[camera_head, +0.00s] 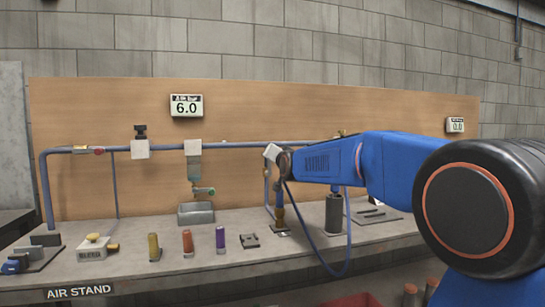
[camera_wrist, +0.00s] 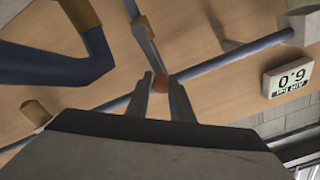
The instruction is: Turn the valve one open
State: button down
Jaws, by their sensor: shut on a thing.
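In the wrist view my gripper (camera_wrist: 160,78) is shut on the end of a valve handle. The handle is a grey bar (camera_wrist: 145,42) with a red-brown end piece (camera_wrist: 160,85) between the two fingers. It lies across the blue pipe (camera_wrist: 210,66) in front of the wooden panel. In the head view my arm reaches in from the right to the pipe run, and its end hides the handle and most of the fingers. No valve number is readable.
A gauge (camera_head: 187,105) reads 6.0 and another gauge (camera_head: 455,125) at the right reads 0.0. The bench (camera_head: 180,262) below carries a grey tray (camera_head: 196,213), a yellow cylinder (camera_head: 154,247), a red cylinder (camera_head: 188,242) and a purple cylinder (camera_head: 220,240). A blue hose (camera_head: 322,262) hangs below my arm.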

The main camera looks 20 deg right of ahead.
jog(key=c, duration=1.6)
grip_release()
jog(key=shift+a+f, duration=0.3)
jog(key=shift+f, duration=0.05)
jog(key=shift+r, duration=0.15)
jog(key=shift+s+d, duration=0.1)
jog(key=shift+s, duration=0.35)
jog(key=s, duration=1.6)
jog(key=shift+s, duration=0.25)
jog(key=s+f+n+g, duration=0.2)
jog(key=s+f+g, duration=0.2)
jog(key=s+f, duration=0.8)
jog(key=s+f+n+g, duration=0.2)
jog(key=s+f+g, duration=0.2)
jog(key=s+f, duration=0.8)
jog(key=s+d+f+n+g, duration=0.1)
jog(key=s+f+g, duration=0.4)
jog(key=s+f, duration=0.7)
jog(key=shift+s+f+n, duration=0.15)
jog(key=shift+s+n, duration=0.65)
jog(key=shift+s, duration=0.35)
